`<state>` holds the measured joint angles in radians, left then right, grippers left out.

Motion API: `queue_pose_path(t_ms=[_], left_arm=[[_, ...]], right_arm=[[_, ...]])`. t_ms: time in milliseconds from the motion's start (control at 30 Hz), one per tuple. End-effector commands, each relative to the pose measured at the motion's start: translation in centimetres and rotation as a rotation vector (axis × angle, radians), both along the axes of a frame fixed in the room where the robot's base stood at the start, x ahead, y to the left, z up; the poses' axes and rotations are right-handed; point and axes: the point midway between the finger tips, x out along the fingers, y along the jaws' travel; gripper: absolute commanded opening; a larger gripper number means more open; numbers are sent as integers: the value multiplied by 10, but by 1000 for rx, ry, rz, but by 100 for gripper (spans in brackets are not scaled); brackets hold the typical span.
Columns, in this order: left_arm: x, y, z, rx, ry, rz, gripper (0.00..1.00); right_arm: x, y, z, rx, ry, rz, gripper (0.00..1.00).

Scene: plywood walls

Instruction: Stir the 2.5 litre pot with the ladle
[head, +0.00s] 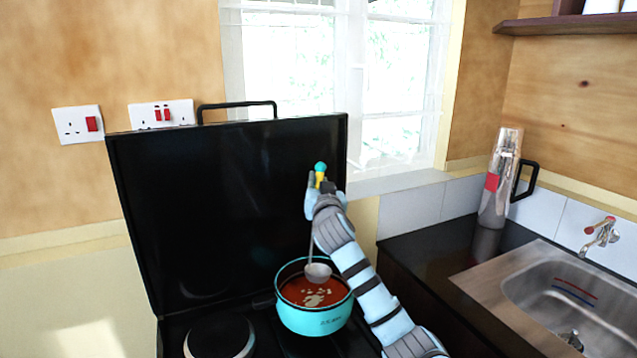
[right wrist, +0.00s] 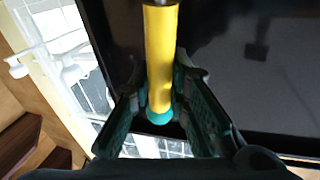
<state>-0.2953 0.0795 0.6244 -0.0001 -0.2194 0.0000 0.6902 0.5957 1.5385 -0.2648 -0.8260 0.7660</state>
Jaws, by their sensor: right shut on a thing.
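The turquoise pot (head: 314,318) stands on the stove and holds red-orange soup with pale pieces. The ladle (head: 318,271) hangs upright, its metal bowl over the far part of the pot's opening; I cannot tell whether the bowl touches the soup. My right gripper (head: 324,186) is shut on the ladle's yellow handle, above the pot. The right wrist view shows the yellow handle (right wrist: 160,60) with its turquoise end between the fingers (right wrist: 160,112). My left gripper is not in view.
The raised black stove lid (head: 225,200) stands behind the pot. A bare hotplate (head: 219,337) is left of it. At the right, a dark counter (head: 425,245) carries a steel flask (head: 499,180) and a sink (head: 570,290) with a tap (head: 602,233).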

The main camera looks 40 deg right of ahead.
Motion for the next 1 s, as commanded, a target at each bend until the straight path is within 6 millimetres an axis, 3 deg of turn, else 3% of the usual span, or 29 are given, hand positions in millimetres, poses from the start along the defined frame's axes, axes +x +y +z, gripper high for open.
queue_pose_path(t_ms=[100,500,1000], left_arm=[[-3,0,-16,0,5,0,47],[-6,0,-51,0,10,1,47],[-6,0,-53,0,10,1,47]], right_arm=[[0,3,-19,-1,1,0,0],[-2,12,-62,0,0,0,0],[-3,14,-65,-1,0,0,0]])
